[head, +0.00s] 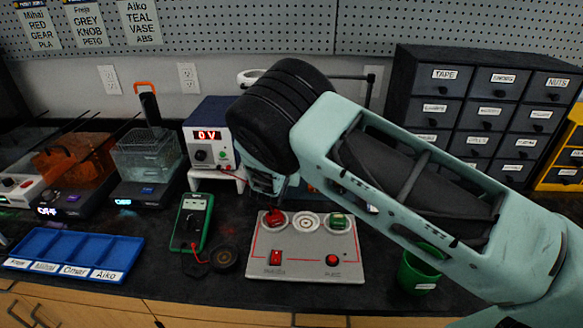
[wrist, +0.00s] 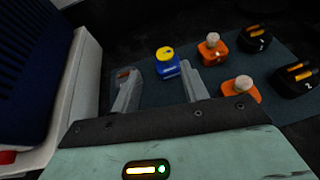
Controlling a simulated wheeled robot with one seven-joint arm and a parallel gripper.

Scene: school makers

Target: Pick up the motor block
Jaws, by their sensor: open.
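In the wrist view several small blocks stand on a dark blue-grey mat (wrist: 225,75). A blue block with a yellow top (wrist: 167,62) appears to be the motor block, though its label is too small to read. My gripper (wrist: 160,84) is open and empty. Its two fingers point toward the blue block, which shows between and just beyond the fingertips; I see no contact. In the head view my arm hides the gripper's fingertips and most of the mat.
Orange blocks with pale knobs (wrist: 212,47) and black blocks with orange cylinders (wrist: 295,77) stand right of the blue block. A power supply (head: 209,135) stands close left of my gripper. A grey board (head: 310,252) with red and green pieces lies in front.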

